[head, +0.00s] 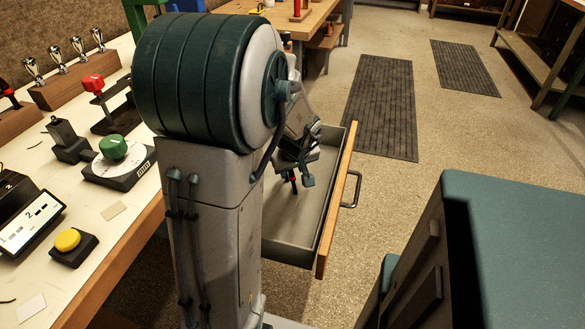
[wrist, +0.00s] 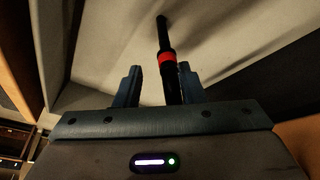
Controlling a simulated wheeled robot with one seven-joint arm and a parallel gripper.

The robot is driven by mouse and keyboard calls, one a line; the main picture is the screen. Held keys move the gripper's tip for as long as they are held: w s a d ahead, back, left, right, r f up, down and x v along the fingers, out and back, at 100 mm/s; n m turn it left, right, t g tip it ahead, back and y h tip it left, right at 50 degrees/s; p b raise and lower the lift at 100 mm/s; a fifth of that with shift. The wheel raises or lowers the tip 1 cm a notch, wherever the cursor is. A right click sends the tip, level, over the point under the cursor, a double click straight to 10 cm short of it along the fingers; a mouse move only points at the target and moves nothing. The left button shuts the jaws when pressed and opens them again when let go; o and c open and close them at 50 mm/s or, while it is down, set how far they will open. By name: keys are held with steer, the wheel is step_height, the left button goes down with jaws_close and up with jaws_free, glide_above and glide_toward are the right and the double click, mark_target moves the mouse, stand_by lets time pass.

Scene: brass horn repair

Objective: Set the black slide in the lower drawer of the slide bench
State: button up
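The black slide (wrist: 163,35) is a thin black rod with a red band, between the two fingers of my gripper (wrist: 162,75) in the wrist view. Gaps show on both sides of it, so the fingers look open around it. In the head view my gripper (head: 298,172) is inside the pulled-out drawer (head: 290,246), and the slide's red band (head: 293,179) shows beside a finger. I cannot tell whether the slide touches the drawer floor. The drawer has grey walls, a wooden front and a metal handle (head: 351,190). Its level in the bench is hidden by my arm.
A teal-topped cabinet (head: 520,220) stands at right. Floor with dark mats (head: 382,105) lies open beyond the drawer.

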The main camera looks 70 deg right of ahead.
steer(key=shift+r, duration=0.1)
steer(key=shift+r, duration=0.3)
steer(key=p+v, duration=0.3)
steer(key=v, duration=0.8)
steer(key=shift+a+r, duration=0.2)
